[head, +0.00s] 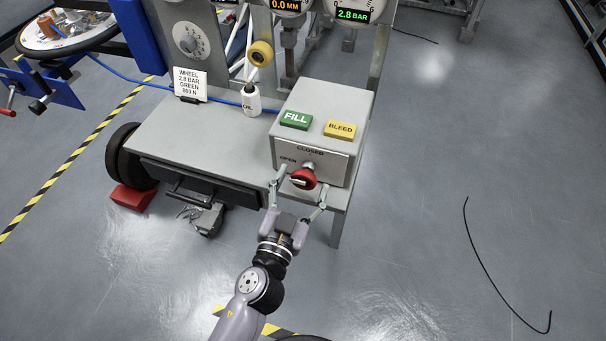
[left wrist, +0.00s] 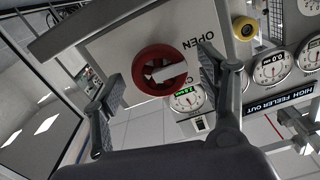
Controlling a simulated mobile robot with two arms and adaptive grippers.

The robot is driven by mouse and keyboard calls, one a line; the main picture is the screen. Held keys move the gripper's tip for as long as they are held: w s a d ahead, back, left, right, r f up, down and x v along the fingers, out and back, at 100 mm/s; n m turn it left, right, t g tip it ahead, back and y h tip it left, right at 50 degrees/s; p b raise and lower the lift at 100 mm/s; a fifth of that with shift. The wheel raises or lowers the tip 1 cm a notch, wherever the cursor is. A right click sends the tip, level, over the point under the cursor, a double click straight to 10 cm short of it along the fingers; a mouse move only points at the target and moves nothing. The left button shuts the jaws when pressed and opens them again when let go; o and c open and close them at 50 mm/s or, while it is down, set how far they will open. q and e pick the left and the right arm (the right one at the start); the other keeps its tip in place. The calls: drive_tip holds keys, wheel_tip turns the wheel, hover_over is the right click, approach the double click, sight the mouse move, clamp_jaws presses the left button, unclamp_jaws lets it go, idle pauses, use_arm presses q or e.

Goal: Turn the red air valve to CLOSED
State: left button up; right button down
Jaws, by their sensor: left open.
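The red air valve (head: 303,180) is a round red knob on the front of a grey control box (head: 318,106). Its plate reads CLOSED above the knob and OPEN to its upper left. My left gripper (head: 302,193) is open, one finger on each side of the knob. In the left wrist view, the red knob (left wrist: 140,72) with a pale bar across it shows between the spread fingers, with gaps on both sides. The OPEN label (left wrist: 197,31) appears upside down there. I cannot tell exactly which mark the bar points to. My right gripper is not in view.
A green FILL button (head: 295,121) and a yellow BLEED button (head: 339,128) are on the box top. A white bottle (head: 251,101) and a sign card (head: 190,84) stand on the grey cart (head: 190,135) at left. The floor at right is clear except for a black cable (head: 484,262).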

use_arm(q)
drive_tip(key=shift+w+d, duration=0.15)
drive_tip(key=shift+w, duration=0.4)
drive_tip(key=shift+c, duration=0.4)
drive_tip(key=c, duration=1.1)
